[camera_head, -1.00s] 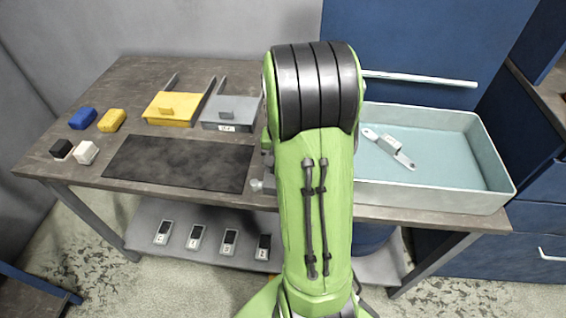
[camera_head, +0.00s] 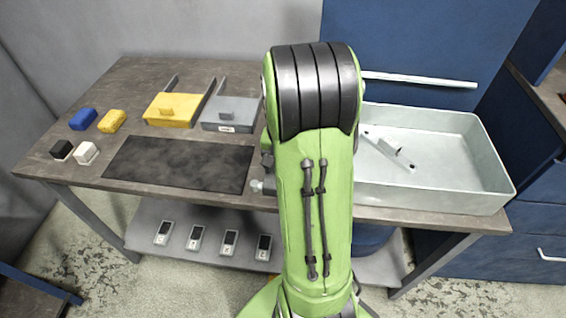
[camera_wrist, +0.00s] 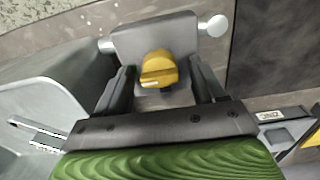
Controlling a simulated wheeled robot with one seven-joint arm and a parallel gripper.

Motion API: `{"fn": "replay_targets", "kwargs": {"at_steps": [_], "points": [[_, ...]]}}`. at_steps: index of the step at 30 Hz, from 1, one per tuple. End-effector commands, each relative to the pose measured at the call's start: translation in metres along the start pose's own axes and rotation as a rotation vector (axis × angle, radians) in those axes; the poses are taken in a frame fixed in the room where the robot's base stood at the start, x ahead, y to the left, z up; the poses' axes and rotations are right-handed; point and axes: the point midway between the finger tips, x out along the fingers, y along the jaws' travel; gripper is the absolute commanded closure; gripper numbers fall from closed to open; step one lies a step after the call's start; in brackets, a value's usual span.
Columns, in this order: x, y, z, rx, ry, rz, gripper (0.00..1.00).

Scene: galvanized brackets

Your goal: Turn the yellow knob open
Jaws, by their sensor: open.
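The yellow knob (camera_wrist: 158,68) shows in the wrist view on the face of a grey valve block (camera_wrist: 178,35) with a round pale stub at each side. A pale mark lies across the knob, roughly level in the picture. My gripper (camera_wrist: 161,73) is open, with one finger on each side of the knob; I cannot tell whether either finger touches it. In the head view my green arm hides the knob and most of the block. The basin (camera_head: 440,196) stands right of my arm, grey inside, with a metal bracket (camera_head: 398,160) lying in it.
Left on the table (camera_head: 150,75) are a dark mat (camera_head: 180,163), a yellow box (camera_head: 172,112), a grey box (camera_head: 228,116) and several small coloured blocks. Several small devices (camera_head: 229,241) lie on the lower shelf. A blue cabinet (camera_head: 420,40) stands behind the basin.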

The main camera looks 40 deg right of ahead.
Motion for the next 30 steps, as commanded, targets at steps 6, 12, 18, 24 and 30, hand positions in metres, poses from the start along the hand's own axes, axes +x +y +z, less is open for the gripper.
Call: {"fn": "replay_targets", "kwargs": {"at_steps": [6, 12, 18, 24, 30], "points": [[-0.035, -0.001, -0.001, -0.001, 0.006, -0.002, 0.31], [-0.094, -0.001, -0.001, 0.000, 0.006, -0.002, 0.31], [-0.141, 0.000, -0.001, 0.001, 0.003, -0.001, 0.31], [-0.158, 0.000, 0.000, 0.000, 0.001, 0.000, 0.31], [-0.158, 0.000, 0.000, 0.000, 0.000, 0.000, 0.31]]}}
